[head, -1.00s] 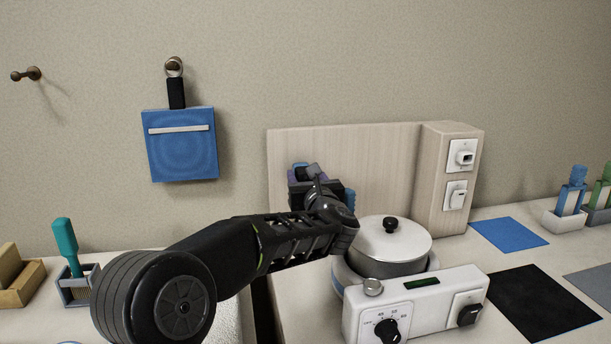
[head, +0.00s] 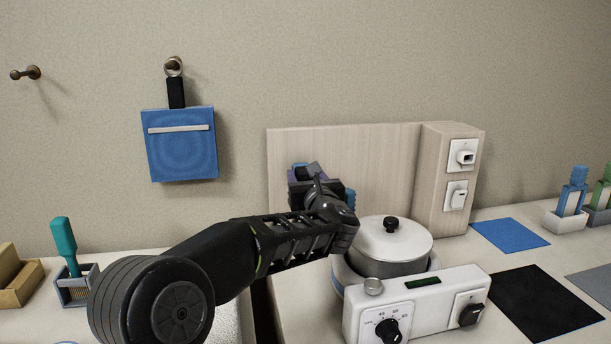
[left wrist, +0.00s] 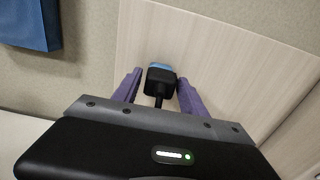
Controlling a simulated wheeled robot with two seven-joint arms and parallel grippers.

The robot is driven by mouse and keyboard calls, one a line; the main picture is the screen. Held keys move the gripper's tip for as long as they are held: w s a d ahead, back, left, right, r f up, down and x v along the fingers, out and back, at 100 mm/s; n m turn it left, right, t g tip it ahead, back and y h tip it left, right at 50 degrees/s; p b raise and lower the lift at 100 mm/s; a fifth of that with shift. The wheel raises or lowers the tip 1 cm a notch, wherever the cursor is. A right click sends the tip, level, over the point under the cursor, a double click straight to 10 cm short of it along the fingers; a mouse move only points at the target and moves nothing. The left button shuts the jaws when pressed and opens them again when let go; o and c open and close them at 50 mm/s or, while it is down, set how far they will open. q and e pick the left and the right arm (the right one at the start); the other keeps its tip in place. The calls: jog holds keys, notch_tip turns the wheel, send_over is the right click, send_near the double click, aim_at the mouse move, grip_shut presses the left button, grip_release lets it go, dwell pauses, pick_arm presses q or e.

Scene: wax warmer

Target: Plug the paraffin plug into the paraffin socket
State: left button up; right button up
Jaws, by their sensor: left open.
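My left gripper (head: 308,174) is in front of the wooden back panel, behind the wax warmer, and my arm partly hides it in the head view. In the left wrist view its two purple fingers (left wrist: 158,92) are open. A black plug-like piece with a blue end (left wrist: 159,78) and a dark stem shows between them, with a gap on each side. I take it for the paraffin plug, but I cannot be sure. A bit of blue (head: 350,198) shows beside the gripper. Two white wall fittings, upper (head: 453,147) and lower (head: 449,203), are on the wooden box. Neither is clearly the paraffin socket.
The white warmer (head: 417,296) with dials and a lidded pot (head: 390,240) stands right of my arm. A blue pouch (head: 182,150) hangs on the wall. A blue mat (head: 509,233) and black mat (head: 536,304) lie right. Brush holders stand at both sides.

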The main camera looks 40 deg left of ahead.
pick_arm(q)
jog(key=shift+b, duration=0.5)
jog(key=shift+c, duration=0.4)
grip_shut()
dwell(0.4)
dwell(0.5)
